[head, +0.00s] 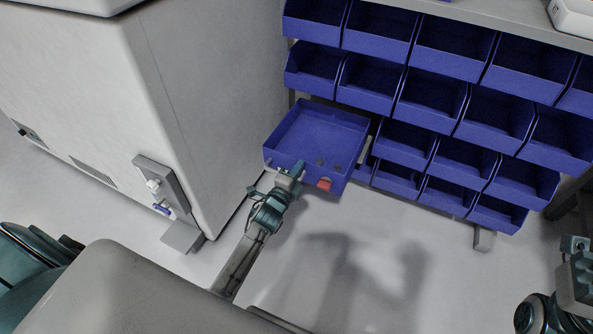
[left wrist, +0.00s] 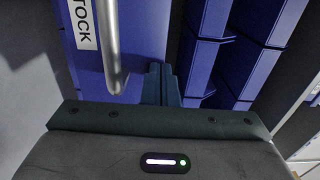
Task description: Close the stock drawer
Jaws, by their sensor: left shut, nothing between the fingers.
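The stock drawer (head: 315,128) is a wide blue tray at the left end of the bin rack, standing out from the rack. In the left wrist view its blue front (left wrist: 128,45) shows a white label reading "STOCK" (left wrist: 82,22) and a grey metal handle (left wrist: 108,45). My left gripper (head: 297,170) is at the drawer's near side. Its fingers (left wrist: 162,82) are shut with nothing between them, just right of the handle; whether they touch the front I cannot tell. My right gripper (head: 574,245) is at the right edge, its jaws unclear.
Rows of blue bins (head: 440,100) fill the rack right of the drawer. A large pale cabinet (head: 190,90) stands close on the left. A red piece (head: 324,184) shows at the drawer's near edge. The floor (head: 400,260) in front is clear.

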